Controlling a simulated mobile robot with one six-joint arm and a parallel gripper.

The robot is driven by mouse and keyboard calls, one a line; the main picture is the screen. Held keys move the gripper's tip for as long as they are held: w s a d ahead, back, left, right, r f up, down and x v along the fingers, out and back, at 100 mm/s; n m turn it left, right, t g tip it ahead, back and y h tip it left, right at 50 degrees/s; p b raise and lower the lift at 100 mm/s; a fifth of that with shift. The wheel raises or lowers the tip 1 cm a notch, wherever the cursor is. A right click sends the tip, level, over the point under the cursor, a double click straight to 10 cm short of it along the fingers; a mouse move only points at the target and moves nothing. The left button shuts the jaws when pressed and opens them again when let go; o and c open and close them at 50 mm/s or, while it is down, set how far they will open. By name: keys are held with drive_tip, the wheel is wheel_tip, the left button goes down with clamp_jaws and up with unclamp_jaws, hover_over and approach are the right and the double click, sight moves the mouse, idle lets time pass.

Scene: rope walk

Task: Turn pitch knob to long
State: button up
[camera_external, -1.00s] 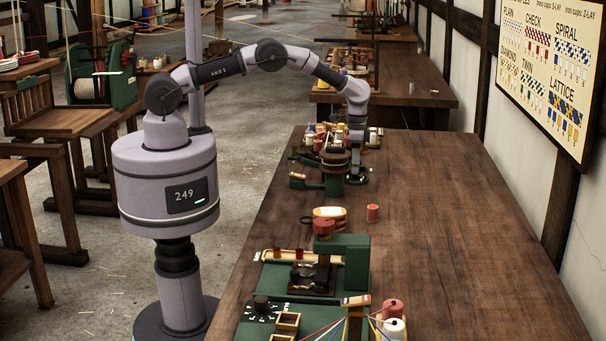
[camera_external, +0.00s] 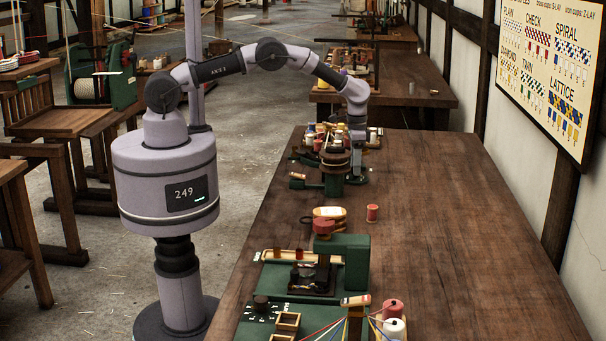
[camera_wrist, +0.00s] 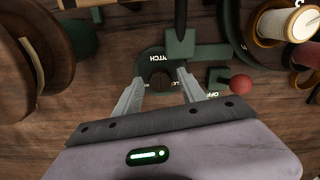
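In the wrist view, a dark green plate marked PITCH holds a small dark round knob (camera_wrist: 159,80). Part of a second word beginning LO shows below the knob, between my fingers. My gripper (camera_wrist: 160,86) points down at the plate, its two pale fingers apart, one on each side of the knob. I cannot tell whether either finger touches it. In the outside view my gripper (camera_external: 357,133) is at the green machine (camera_external: 334,184) at the far end of the bench, largely hidden among the spools; the knob cannot be made out there.
A red ball (camera_wrist: 241,84) stands right of the knob near an OFF mark. A large wooden reel (camera_wrist: 35,60) is at left and a pale spool (camera_wrist: 285,24) at upper right. The bench (camera_external: 460,240) is clear on its right side.

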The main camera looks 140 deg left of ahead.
wheel_tip(320, 180, up, 17)
drive_tip(key=p, duration=0.4)
drive_tip(key=shift+r+p, duration=0.2)
drive_tip(key=shift+p, duration=0.2)
